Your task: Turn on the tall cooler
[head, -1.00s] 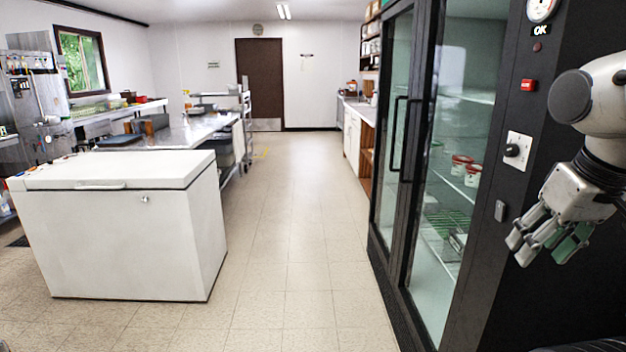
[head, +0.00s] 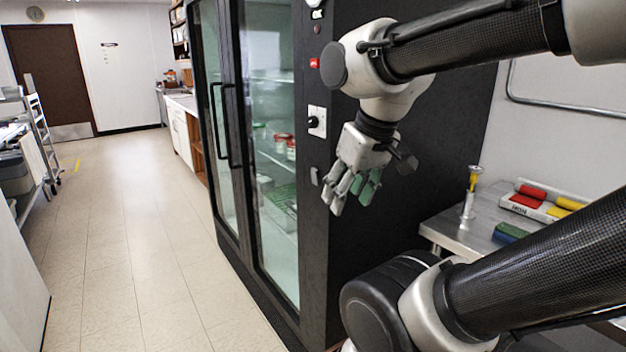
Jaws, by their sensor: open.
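The tall cooler (head: 345,250) is a black cabinet with two glass doors and long black handles. On its front edge, right of the doors, is a white plate with a black rotary knob (head: 313,121). A red switch (head: 314,63) sits above the knob, and a small grey rocker-like piece (head: 314,176) sits below it. My gripper (head: 352,200) hangs open and empty, fingers down, in front of the cooler's dark side, right of and below the knob. It appears apart from the controls. The gauge at the top is cut off by the frame.
A metal side table (head: 468,228) at right holds a yellow-topped tool and red, yellow and green items. A white chest (head: 20,270) is partly in view at the left edge. The tiled aisle (head: 125,240) before the cooler is clear.

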